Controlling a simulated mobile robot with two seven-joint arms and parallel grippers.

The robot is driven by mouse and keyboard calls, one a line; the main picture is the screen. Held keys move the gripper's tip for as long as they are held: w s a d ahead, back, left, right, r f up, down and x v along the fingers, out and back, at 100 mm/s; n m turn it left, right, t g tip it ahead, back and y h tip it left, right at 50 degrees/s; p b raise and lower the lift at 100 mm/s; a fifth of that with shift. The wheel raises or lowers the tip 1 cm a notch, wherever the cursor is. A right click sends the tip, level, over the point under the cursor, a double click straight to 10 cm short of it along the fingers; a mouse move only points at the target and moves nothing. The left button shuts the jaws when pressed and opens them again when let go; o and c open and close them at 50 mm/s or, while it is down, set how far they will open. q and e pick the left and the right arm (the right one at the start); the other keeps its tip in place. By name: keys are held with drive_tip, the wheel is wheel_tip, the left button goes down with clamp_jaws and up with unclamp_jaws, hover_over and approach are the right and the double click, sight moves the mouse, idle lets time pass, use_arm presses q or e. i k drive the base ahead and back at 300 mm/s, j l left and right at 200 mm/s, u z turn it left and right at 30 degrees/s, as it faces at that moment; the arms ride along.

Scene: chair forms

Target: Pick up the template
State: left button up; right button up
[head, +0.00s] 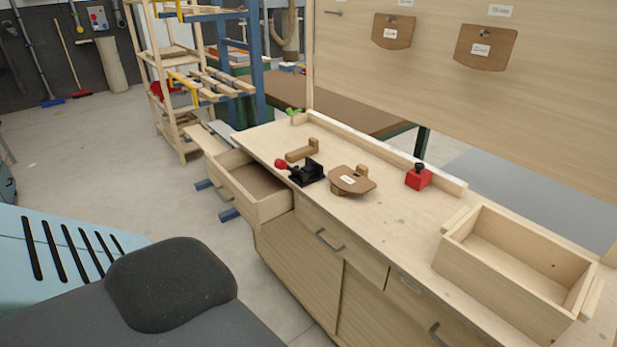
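A brown wooden template (352,180) with a small white label lies near the middle of the workbench top (390,222). It has a shield-like outline, and a small wooden block shows at its back edge. Two similar labelled brown templates hang on the upright wooden board, one at the left (391,32) and a larger one at the right (484,48). Neither of my grippers shows in the head view.
A black clamp (306,172) with a red knob, a wooden block (301,150) and a red block (418,178) with a black knob sit near the template. An open drawer (243,192) juts out at the left. An open wooden box (517,265) stands at the right.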

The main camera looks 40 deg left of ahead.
sight(342, 177)
drive_tip(key=u, duration=1.1)
